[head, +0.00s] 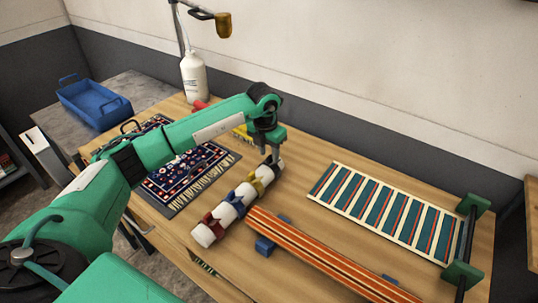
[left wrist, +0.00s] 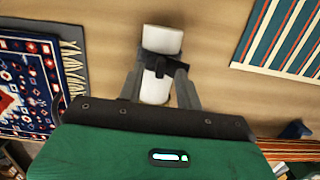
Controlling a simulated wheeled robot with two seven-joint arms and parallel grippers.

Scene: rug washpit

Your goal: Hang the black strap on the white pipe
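The white pipe (head: 207,234) lies on the wooden table, running from lower left to upper right. It also shows in the left wrist view (left wrist: 160,40). The black strap (left wrist: 161,67) lies across the pipe near its far end, with a small raised part in its middle. I cannot tell how far it reaches around the pipe. My left gripper (head: 271,160) is right over this end. In the left wrist view its fingers (left wrist: 160,80) stand apart, one on each side of the pipe and strap. The fingers and arm partly hide the strap in the head view. My right gripper is out of view.
Red (head: 213,222), blue (head: 236,202) and yellow (head: 256,185) straps sit along the pipe. A patterned rug (head: 190,170) lies left, and an orange striped runner (head: 320,255) and a teal striped piece (head: 390,212) lie right. A white bottle (head: 194,78) stands behind.

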